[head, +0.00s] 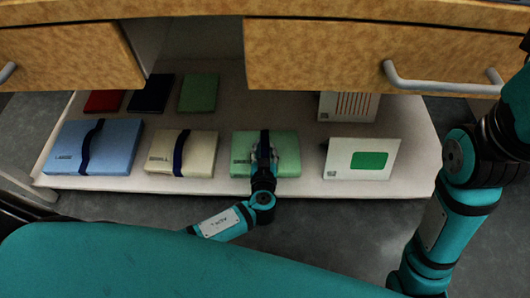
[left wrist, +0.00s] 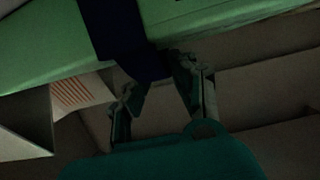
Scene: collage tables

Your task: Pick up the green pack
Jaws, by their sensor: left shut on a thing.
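The green pack (head: 290,145) lies on the pale shelf board in the head view, in the front row, with a dark band across its middle. My left gripper (head: 263,155) is over the middle of the pack and hides part of the band. In the left wrist view the pack (left wrist: 40,45) fills the top, and its dark band runs down to my left gripper (left wrist: 157,78). The fingers are shut on the pack at its band; the exact contact is dark. My right arm shows at the right of the head view, but its gripper is not visible.
A cream pack (head: 168,160) and a blue pack (head: 115,150) lie to the left. A card with a green rectangle (head: 345,160) stands close on the right, a red-striped card (head: 330,105) behind it. Wooden drawers (head: 320,50) overhang the back of the board (head: 415,175).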

